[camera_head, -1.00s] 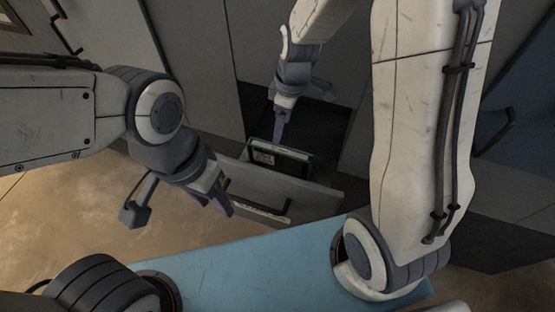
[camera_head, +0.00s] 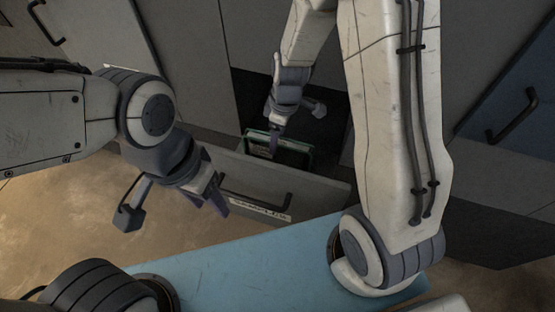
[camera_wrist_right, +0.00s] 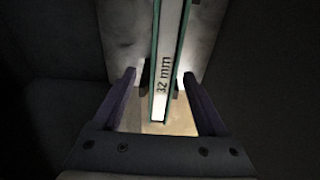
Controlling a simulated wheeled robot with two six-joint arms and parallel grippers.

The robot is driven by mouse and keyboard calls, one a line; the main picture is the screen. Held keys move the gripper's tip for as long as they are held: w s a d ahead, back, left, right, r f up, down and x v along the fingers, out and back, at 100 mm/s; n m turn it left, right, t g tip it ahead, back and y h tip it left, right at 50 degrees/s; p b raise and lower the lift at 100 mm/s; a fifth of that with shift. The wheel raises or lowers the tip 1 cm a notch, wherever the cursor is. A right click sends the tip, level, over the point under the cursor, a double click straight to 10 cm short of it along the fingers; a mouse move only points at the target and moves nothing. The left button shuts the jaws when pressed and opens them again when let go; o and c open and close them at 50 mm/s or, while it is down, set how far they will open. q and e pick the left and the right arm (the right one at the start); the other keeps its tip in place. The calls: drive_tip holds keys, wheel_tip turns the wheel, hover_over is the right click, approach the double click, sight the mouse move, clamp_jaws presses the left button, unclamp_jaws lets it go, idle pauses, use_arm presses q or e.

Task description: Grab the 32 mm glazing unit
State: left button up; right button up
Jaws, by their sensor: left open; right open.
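The glazing unit (camera_wrist_right: 164,75) is a thin pane with green edges and a white spacer strip marked "32 mm". In the right wrist view it stands on edge between the two fingers of my open right gripper (camera_wrist_right: 163,85), with a gap on each side. In the head view the glazing unit (camera_head: 290,145) shows its green top edge inside an open drawer, partly hidden by the right gripper (camera_head: 273,142). My left gripper (camera_head: 217,198) is open and empty, in front of the drawer at its left end.
The drawer front (camera_head: 255,180) has a dark bar handle and a white label (camera_head: 262,208). Grey cabinet panels stand around the opening. A blue cabinet door (camera_head: 515,90) with a handle is at the right. Brown floor (camera_head: 70,220) is open at the lower left.

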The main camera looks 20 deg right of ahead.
sight(278, 161)
wheel_tip(278, 161, down, 5)
drive_tip(key=shift+s+a+r, duration=0.1)
drive_tip(key=shift+a, duration=0.05)
clamp_jaws()
idle(1.4)
